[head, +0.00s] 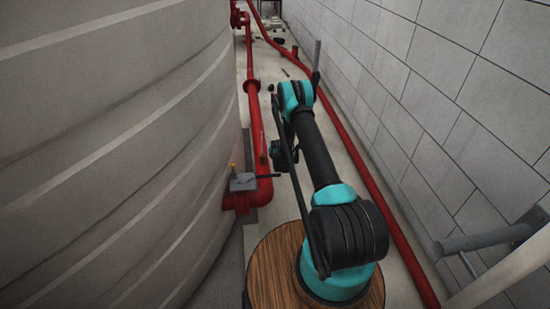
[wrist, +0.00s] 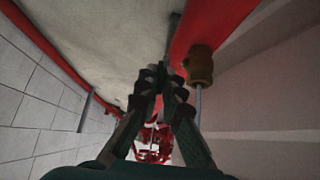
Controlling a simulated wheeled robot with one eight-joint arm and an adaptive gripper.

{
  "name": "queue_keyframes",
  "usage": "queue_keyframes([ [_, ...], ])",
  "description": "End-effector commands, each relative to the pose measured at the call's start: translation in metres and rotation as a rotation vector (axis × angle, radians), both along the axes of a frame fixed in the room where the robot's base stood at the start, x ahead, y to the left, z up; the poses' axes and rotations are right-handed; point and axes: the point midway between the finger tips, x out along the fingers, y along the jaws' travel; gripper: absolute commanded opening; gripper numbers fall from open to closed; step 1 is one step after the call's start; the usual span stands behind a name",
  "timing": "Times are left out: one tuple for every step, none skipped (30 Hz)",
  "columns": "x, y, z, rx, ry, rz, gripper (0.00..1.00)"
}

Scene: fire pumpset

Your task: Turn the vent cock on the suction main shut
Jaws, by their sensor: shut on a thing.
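The suction main is a red pipe that shows in the wrist view (wrist: 212,25) and runs beside the tank in the head view (head: 254,110). A brass vent cock body (wrist: 199,66) sits against the red pipe in the wrist view, with a thin grey stem below it. A dark grey lever (wrist: 172,38) runs beside the brass body, down to my fingertips. My gripper (wrist: 160,82) is shut on this lever, left of the brass body. The fingertips hide the lever's end. In the head view my gripper (head: 265,156) is small and dark beside the pipe.
A large ribbed grey tank (head: 110,150) fills the left. A block wall (head: 450,90) bounds the right, with a long red pipe (head: 372,185) along its foot. The floor between is narrow.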

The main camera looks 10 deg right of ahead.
Motion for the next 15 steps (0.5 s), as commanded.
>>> queue_keyframes([
  [0.0008, 0.0017, -0.0012, 0.001, -0.026, 0.002, 0.00],
  [0.0012, 0.0017, -0.0015, 0.001, -0.040, 0.002, 0.00],
  [0.0016, 0.0017, -0.0023, 0.001, -0.055, 0.002, 0.00],
  [0.0019, 0.0017, -0.0027, 0.001, -0.067, 0.002, 0.00],
  [0.0019, 0.0017, -0.0033, 0.001, -0.076, 0.002, 0.00],
  [0.0021, 0.0017, -0.0039, 0.001, -0.088, 0.002, 0.00],
  [0.0023, 0.0017, -0.0040, 0.001, -0.096, 0.002, 0.00],
  [0.0024, 0.0017, -0.0042, 0.001, -0.102, 0.002, 0.00],
  [0.0025, 0.0017, -0.0045, 0.001, -0.108, 0.002, 0.00],
  [0.0026, 0.0017, -0.0046, 0.000, -0.113, 0.003, 0.00],
  [0.0028, 0.0017, -0.0047, 0.001, -0.116, 0.002, 0.00],
  [0.0030, 0.0017, -0.0047, 0.001, -0.120, 0.002, 0.00],
  [0.0030, 0.0017, -0.0046, 0.001, -0.122, 0.002, 0.00],
  [0.0031, 0.0018, -0.0047, 0.001, -0.124, 0.002, 0.00],
  [0.0032, 0.0018, -0.0046, 0.001, -0.125, 0.002, 0.00],
])
